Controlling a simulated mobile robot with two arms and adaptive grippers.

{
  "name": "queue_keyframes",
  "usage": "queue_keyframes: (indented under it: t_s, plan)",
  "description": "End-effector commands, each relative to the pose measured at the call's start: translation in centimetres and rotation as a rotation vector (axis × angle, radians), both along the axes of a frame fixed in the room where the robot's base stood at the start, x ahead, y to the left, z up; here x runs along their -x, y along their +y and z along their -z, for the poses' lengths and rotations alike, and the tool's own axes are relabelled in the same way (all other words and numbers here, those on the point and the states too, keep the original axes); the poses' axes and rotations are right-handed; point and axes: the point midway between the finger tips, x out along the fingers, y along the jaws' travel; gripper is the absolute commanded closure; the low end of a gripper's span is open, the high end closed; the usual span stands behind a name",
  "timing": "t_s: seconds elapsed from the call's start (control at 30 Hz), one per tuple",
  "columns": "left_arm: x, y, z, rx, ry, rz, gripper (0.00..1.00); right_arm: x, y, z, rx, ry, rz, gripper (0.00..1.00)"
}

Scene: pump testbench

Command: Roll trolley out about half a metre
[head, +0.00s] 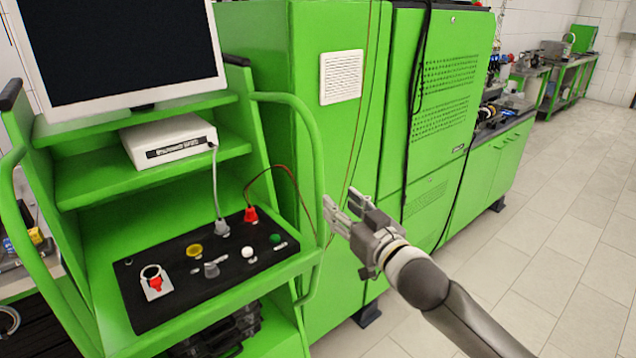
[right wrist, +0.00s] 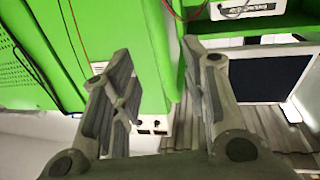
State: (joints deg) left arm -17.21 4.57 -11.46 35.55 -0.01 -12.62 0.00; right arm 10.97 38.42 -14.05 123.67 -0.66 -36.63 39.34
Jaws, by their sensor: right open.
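The green trolley (head: 95,190) stands at the left of the head view. It carries a monitor (head: 115,50), a white box (head: 170,138) and a black control panel (head: 205,268). A tubular green handle (head: 312,150) runs down its right side. My right gripper (head: 338,207) is open and empty, just right of this handle in the picture and apart from it. In the right wrist view the open fingers (right wrist: 157,52) have nothing between them; the monitor (right wrist: 265,75) and white box (right wrist: 243,8) show at the right. My left gripper is out of view.
A tall green cabinet (head: 335,140) with a vent stands right behind the trolley. Cables hang down its front, and a red lead (head: 265,172) rises from the panel. Green benches (head: 495,160) continue to the right. The tiled floor (head: 540,250) at the right is clear.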

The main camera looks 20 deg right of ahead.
Motion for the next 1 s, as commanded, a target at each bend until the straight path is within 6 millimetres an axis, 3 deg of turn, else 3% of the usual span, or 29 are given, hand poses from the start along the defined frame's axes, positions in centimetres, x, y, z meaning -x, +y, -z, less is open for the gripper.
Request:
queue_keyframes:
  t_s: [1.0]
  plan:
    - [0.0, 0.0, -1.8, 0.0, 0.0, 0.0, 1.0, -7.2, 1.0, -0.1, -0.001, 0.001, 0.001, 0.58]
